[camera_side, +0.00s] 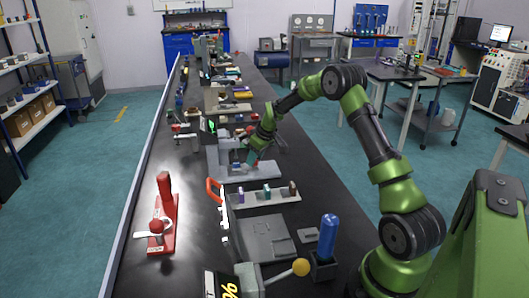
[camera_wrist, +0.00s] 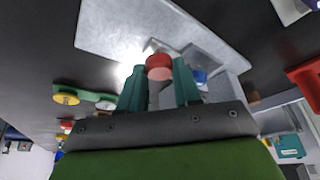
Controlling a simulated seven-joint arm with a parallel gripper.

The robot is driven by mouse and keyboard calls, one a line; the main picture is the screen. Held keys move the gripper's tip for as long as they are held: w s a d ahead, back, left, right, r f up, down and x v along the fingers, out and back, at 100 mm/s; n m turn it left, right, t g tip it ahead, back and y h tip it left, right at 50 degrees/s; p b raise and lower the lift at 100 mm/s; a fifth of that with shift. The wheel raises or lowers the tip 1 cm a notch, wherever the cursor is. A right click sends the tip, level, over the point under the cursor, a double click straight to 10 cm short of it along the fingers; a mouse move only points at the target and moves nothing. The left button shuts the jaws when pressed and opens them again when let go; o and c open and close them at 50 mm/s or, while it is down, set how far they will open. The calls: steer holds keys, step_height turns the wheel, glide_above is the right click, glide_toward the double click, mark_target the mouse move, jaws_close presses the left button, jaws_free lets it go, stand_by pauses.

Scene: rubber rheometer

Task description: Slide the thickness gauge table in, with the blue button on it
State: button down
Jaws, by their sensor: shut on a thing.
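My gripper (camera_side: 254,158) is low over a pale grey gauge base (camera_side: 232,173) in the middle of the bench. In the wrist view its two teal fingers (camera_wrist: 160,84) are shut on a red round knob (camera_wrist: 159,61). A grey block (camera_wrist: 203,58), which may be the gauge table, is right beside the knob. A small blue thing (camera_wrist: 200,76), possibly the blue button, shows beside the right finger and is partly hidden. The pale base plate (camera_wrist: 120,30) also shows in the wrist view. I cannot tell how far in the table sits.
A rack with small samples (camera_side: 265,197) and a grey instrument (camera_side: 268,238) with a yellow-knobbed lever stand nearer the camera. A red hand tool (camera_side: 166,220) stands at left, and a blue cylinder (camera_side: 328,236) at front right. Other instruments line the bench behind.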

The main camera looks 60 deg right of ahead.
steer(key=shift+w+a, duration=0.25)
steer(key=c, duration=0.8)
jaws_free()
steer(key=shift+s, duration=0.1)
steer(key=shift+d+r, duration=0.1)
steer(key=shift+r, duration=0.1)
steer(key=v, duration=1.6)
steer(key=shift+s+r, duration=0.2)
steer(key=shift+r, duration=0.05)
